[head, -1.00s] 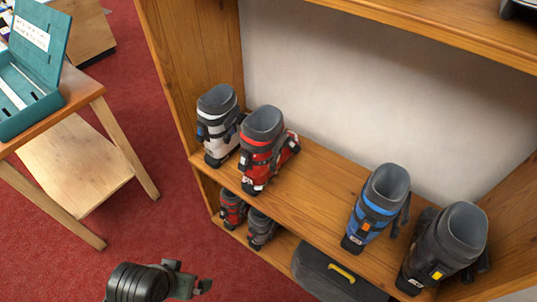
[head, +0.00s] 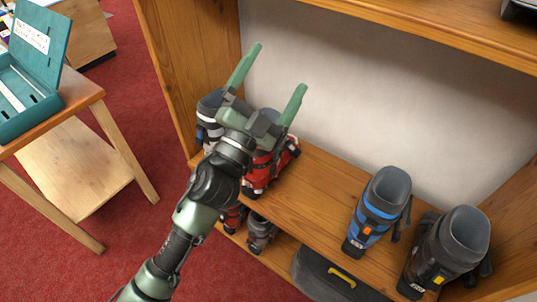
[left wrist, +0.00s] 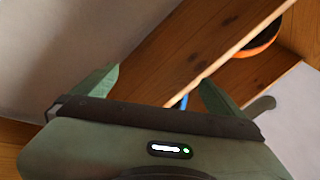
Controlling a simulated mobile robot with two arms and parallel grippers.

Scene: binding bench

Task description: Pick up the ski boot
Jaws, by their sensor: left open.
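Several ski boots stand on the wooden shelf in the head view. The white and grey boot (head: 208,132) and the red and grey boot (head: 257,176) are at the left, both partly hidden behind my left gripper. A blue and grey boot (head: 375,212) and a dark grey boot (head: 446,248) stand upright at the right. My left gripper (head: 280,67) is open and empty, its fingers spread above and in front of the two left boots. Its fingers also show in the left wrist view (left wrist: 160,75). I cannot tell whether it touches a boot. My right gripper is not in view.
The lower shelf holds a red boot (head: 233,217), a grey boot (head: 260,231) and a dark case (head: 318,277) with a yellow handle. A wooden table (head: 84,100) with a teal box (head: 30,105) stands left. The upper shelf (head: 440,35) overhangs. The main shelf's middle is clear.

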